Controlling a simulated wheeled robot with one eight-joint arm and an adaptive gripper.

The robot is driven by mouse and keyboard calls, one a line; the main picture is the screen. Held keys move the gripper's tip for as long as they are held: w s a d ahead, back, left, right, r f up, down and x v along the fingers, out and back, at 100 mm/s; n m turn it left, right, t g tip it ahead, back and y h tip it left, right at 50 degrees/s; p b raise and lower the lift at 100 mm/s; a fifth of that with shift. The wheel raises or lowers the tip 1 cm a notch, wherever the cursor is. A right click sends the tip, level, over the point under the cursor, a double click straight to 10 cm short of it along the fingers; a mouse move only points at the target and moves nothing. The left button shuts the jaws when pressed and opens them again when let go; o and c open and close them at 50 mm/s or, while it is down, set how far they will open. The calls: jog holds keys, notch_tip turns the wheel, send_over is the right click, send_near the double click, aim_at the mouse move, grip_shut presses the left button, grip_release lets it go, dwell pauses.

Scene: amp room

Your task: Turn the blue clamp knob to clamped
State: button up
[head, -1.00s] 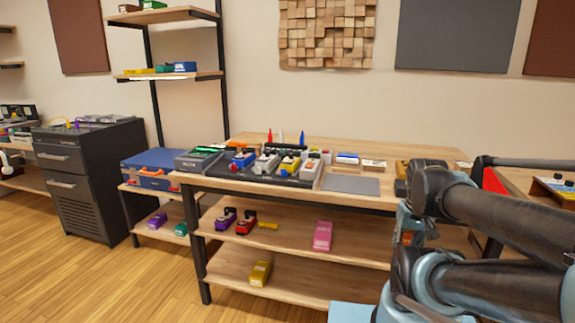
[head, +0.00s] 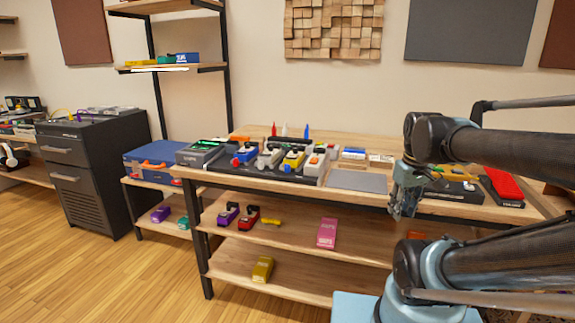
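A black board (head: 228,168) on the workbench holds a row of small devices. A blue device (head: 245,154) with red and orange parts sits at its left, and a yellow device (head: 291,160) with blue parts sits farther right. Blue shows on both; the clamp knob and its setting are too small to make out. My gripper (head: 402,212) points down near the bench's front edge, right of the board and well apart from it. It touches none of the devices. Its fingers are too small and dark to tell whether they are open or shut.
A flat grey pad (head: 358,181) lies right of the board, leaving low, clear space. Red, white and blue pointed items (head: 284,130) stand behind the board. A red pedal (head: 503,187) lies at right. Lower shelves hold purple, red, pink and yellow pedals.

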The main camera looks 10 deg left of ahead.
jog(key=w+a+r+n, duration=0.7)
jog(key=w+a+r, duration=0.1)
jog(key=r, duration=0.1)
notch_tip(320, 180, up, 10)
jog(key=n+g, duration=0.2)
jog(key=n, duration=1.6)
send_over(287, 165)
jog(key=f, duration=1.6)
jog(key=shift+w+f, duration=0.1)
jog(key=shift+w, duration=0.15)
grip_shut()
